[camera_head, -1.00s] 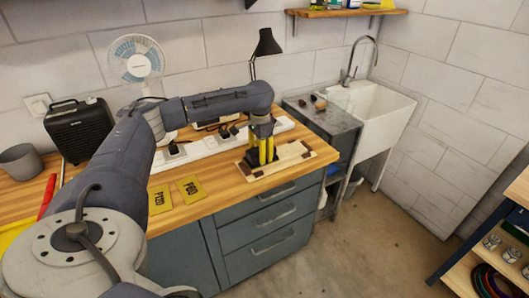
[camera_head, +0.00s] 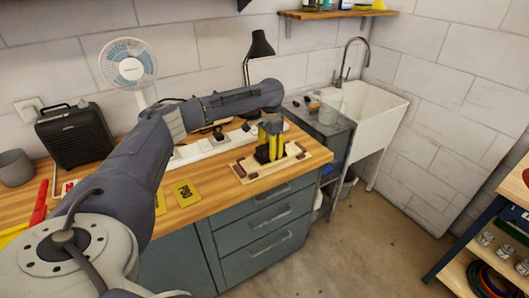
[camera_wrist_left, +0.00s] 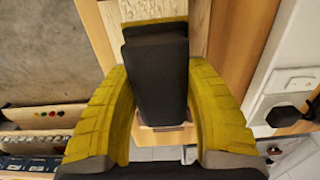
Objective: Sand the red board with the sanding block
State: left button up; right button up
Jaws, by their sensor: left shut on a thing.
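My left gripper (camera_head: 268,156) is shut on a black sanding block (camera_wrist_left: 160,85) with a yellow layer on its far face. The block sits between the yellow fingers, low over a pale wooden board (camera_head: 291,161) on the bench. I cannot tell whether block and board touch. The board looks pale wood, not red, with dark brown pieces at its ends. Its pale surface (camera_wrist_left: 198,25) also shows beyond the block in the left wrist view. The gripper and block hide the board's middle. My right gripper is out of view.
Yellow labelled cards (camera_head: 187,193) lie left of the board on the wooden bench. A white power strip (camera_head: 200,147) with plugs runs behind. A black heater (camera_head: 75,135), a fan (camera_head: 128,64) and a lamp (camera_head: 258,46) stand at the back. A sink (camera_head: 372,110) is at right.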

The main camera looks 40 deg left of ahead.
aim_at(255, 162)
pick_arm(q)
jog(key=shift+w+d+f, duration=0.1)
jog(key=shift+w+d, duration=0.1)
jog(key=shift+w, duration=0.45)
jog(key=shift+w+d+r, duration=0.1)
jog(key=shift+w+d, duration=0.15)
jog(key=shift+w, duration=0.4)
jog(key=shift+w+d+f, duration=0.1)
jog(key=shift+w+d, duration=0.1)
jog(key=shift+w, duration=0.45)
jog(key=shift+w+d, duration=0.4)
jog(key=shift+w, duration=0.45)
jog(key=shift+w+d, duration=0.35)
jog(key=shift+w, duration=0.5)
jog(key=shift+s+a, duration=0.35)
jog(key=shift+s, duration=0.4)
jog(key=shift+s+a, duration=0.3)
jog(key=shift+s, duration=0.4)
jog(key=shift+s+a, duration=0.35)
jog(key=shift+s, duration=0.4)
jog(key=shift+s+a, duration=0.55)
jog(key=shift+s, duration=0.95)
jog(key=shift+s+a, duration=0.55)
jog(key=shift+s, duration=1)
jog(key=shift+s+a, duration=0.55)
jog(key=shift+s, duration=0.95)
jog(key=shift+w+r, duration=0.1)
jog(key=shift+r, duration=3)
